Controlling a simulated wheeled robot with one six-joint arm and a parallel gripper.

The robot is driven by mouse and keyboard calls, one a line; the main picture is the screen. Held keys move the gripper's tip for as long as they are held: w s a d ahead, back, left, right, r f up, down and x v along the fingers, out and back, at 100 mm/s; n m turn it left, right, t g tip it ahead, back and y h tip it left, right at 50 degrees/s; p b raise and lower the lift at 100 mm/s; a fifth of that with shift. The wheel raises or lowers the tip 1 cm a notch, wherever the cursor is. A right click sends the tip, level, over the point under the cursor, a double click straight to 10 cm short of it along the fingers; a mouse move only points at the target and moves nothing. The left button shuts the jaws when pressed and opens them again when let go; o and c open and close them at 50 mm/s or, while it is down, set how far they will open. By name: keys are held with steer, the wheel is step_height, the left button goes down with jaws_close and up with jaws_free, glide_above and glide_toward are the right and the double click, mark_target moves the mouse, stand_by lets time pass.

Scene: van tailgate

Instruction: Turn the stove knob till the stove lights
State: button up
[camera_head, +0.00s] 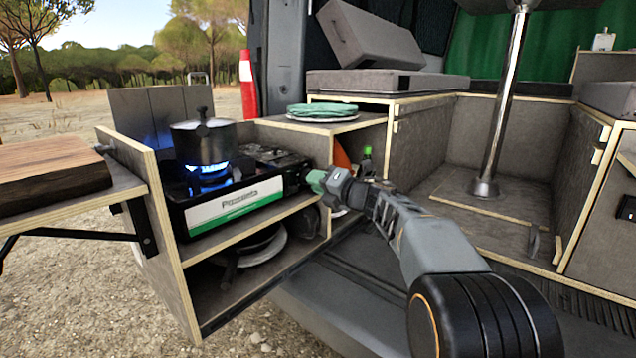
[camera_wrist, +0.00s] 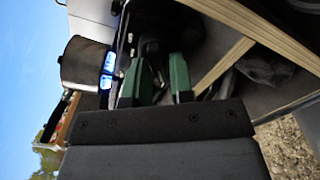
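The stove (camera_head: 236,207) is a black portable camping stove with a white and green front label, set on the upper shelf of a pull-out wooden unit. A blue flame (camera_head: 208,176) burns on it beneath a dark lidded pot (camera_head: 203,140); the flame also shows in the wrist view (camera_wrist: 107,68). My gripper (camera_head: 314,180) is at the stove's right front end. Its two green fingers (camera_wrist: 158,76) stand apart in the wrist view, with a dark shape between and beyond them. The knob is hidden or too dark to make out, so I cannot tell whether the fingers touch it.
A wooden board (camera_head: 48,172) lies on a side shelf at the left. A green-capped bottle (camera_head: 367,158) stands just beyond my gripper. A metal post (camera_head: 502,100) rises at the right.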

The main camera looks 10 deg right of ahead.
steer(key=shift+o, duration=1.4)
steer(key=p+v, duration=0.3)
steer(key=v, duration=1)
steer(key=shift+s+d, duration=0.25)
steer(key=shift+s, duration=0.1)
